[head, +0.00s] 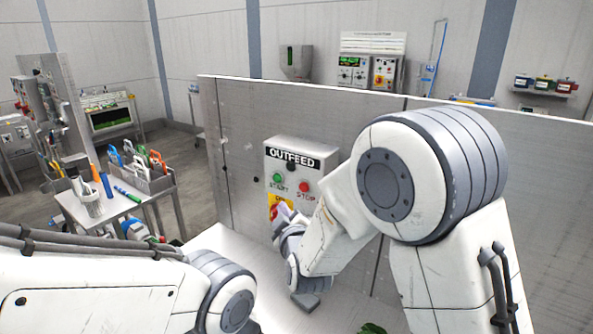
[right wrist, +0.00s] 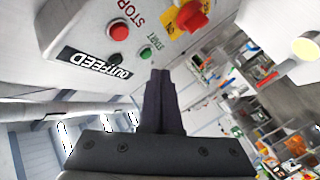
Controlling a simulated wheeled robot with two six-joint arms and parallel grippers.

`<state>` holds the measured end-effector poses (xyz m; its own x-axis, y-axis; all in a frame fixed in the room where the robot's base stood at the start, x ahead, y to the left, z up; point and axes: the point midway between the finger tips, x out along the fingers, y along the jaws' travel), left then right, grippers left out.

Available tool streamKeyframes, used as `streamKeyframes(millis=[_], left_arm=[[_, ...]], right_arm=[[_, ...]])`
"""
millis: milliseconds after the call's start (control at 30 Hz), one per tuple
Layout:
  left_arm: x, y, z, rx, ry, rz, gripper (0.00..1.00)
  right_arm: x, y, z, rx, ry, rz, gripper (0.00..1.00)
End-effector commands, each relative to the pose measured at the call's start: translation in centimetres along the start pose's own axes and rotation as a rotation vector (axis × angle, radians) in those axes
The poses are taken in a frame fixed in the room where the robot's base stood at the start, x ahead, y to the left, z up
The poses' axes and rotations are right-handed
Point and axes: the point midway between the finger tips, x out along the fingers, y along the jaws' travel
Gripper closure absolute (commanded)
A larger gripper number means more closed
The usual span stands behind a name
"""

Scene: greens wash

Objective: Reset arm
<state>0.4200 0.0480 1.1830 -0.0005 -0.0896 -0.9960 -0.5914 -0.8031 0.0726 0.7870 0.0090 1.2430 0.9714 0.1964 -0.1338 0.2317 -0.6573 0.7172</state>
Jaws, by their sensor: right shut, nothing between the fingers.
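The OUTFEED control box (head: 300,155) is on the grey panel wall ahead. It carries a green START button (head: 277,178), a red STOP button (head: 304,187) and a red knob on a yellow plate (head: 274,203), partly hidden by my right wrist. My right gripper (right wrist: 160,75) is shut and empty in the right wrist view. Its tips show close beside the green button (right wrist: 145,55) in that picture; whether they touch the box I cannot tell. My left arm comes in at the lower left of the head view, but its gripper is out of view.
The panel wall (head: 232,140) stands close in front of my right arm. A side table (head: 110,205) with tool bins stands at the left. A pale surface (head: 225,240) lies below the box. Grey floor (head: 190,165) is open between the side table and panel.

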Motion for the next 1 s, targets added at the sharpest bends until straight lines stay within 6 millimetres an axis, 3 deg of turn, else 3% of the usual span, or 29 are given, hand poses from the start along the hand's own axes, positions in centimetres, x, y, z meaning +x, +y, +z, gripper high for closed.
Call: streamKeyframes(millis=[167,267,400,500,600,733,833,1000], left_arm=[[1.1,-0.1,0.1,0.001,0.000,0.000,0.50],[1.6,-0.1,0.1,0.001,0.000,0.000,0.50],[2.4,-0.2,0.1,0.002,0.000,0.000,0.50],[2.9,-0.2,0.1,0.002,0.000,0.000,0.50],[3.3,-0.2,0.2,0.002,0.000,0.000,0.50],[3.7,-0.3,0.2,0.003,0.000,0.000,0.50],[3.9,-0.3,0.2,0.003,0.000,0.000,0.50],[3.9,-0.3,0.2,0.003,0.000,0.000,0.50]], right_arm=[[-3.9,-4.8,-0.4,0.158,-0.102,-0.267,1.00],[-7.8,-7.9,0.0,0.249,-0.215,-0.442,1.00],[-14.6,-11.2,1.5,0.338,-0.418,-0.650,1.00],[-20.2,-12.6,3.1,0.376,-0.591,-0.764,1.00],[-25.7,-13.1,5.1,0.389,-0.769,-0.840,1.00],[-31.3,-12.7,7.2,0.386,-0.961,-0.883,1.00],[-33.9,-12.3,8.3,0.378,-1.058,-0.891,1.00],[-35.5,-11.9,9.0,0.371,-1.120,-0.891,1.00]])
